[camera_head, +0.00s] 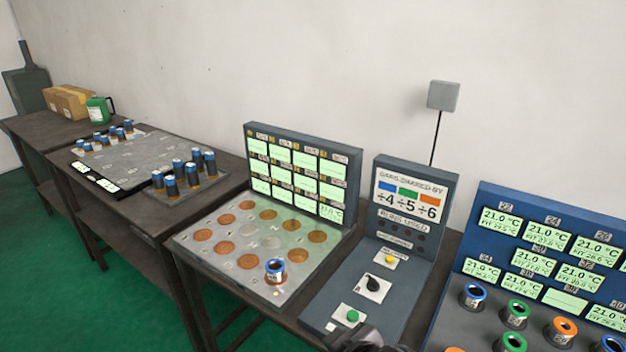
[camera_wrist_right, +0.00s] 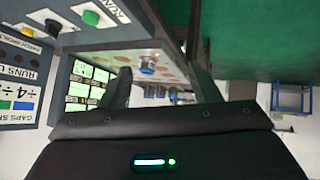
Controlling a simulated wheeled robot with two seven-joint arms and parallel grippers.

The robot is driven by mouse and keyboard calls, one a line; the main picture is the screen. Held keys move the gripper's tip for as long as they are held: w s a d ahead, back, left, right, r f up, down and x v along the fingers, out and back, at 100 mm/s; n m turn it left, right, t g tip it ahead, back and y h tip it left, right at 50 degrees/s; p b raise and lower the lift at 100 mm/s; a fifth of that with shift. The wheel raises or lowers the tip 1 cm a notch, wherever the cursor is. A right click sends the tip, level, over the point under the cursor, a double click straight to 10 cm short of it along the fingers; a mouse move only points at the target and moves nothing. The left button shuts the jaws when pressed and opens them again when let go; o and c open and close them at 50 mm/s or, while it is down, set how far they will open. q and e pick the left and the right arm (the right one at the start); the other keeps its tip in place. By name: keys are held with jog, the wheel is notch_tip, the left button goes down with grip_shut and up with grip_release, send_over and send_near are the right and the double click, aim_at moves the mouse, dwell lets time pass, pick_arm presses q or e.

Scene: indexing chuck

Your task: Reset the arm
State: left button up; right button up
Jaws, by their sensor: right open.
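My right gripper (camera_wrist_right: 160,75) is open, with nothing between its two dark fingers in the right wrist view. A dark part of it (camera_head: 362,340) shows at the bottom edge of the head view, just below the green button (camera_head: 352,315) of the control panel. The panel (camera_head: 335,290) also carries a black knob (camera_head: 373,284) and a yellow button (camera_head: 390,259). The plate (camera_head: 205,262) to its left has rows of orange discs. My left gripper is in neither view.
A display board (camera_head: 300,170) stands behind the plate. A blue panel (camera_head: 500,220) with temperature screens and coloured ring sockets is at the right. A left table (camera_head: 140,215) holds several blue-topped dark cylinders (camera_head: 172,185). A green jug (camera_head: 98,110) and cardboard box (camera_head: 68,101) stand beyond.

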jog(key=s+d+f+m+g+h, duration=0.2)
jog(key=s+d+f+m, duration=0.15)
jog(key=s+d, duration=0.35)
jog(key=s+d+f+m+g+h, duration=0.25)
jog(key=s+d+f, duration=0.25)
jog(key=d, duration=0.5)
notch_tip(320, 180, down, 31)
jog(key=s+g, duration=0.2)
jog(key=s, duration=0.1)
jog(key=s+d+f, duration=0.3)
jog(key=s+f, duration=1.3)
jog(key=s, duration=0.2)
jog(key=shift+s+f+g, duration=0.25)
jog(key=shift+f+g, duration=0.05)
jog(key=shift+g, duration=0.05)
jog(key=shift+d, duration=0.1)
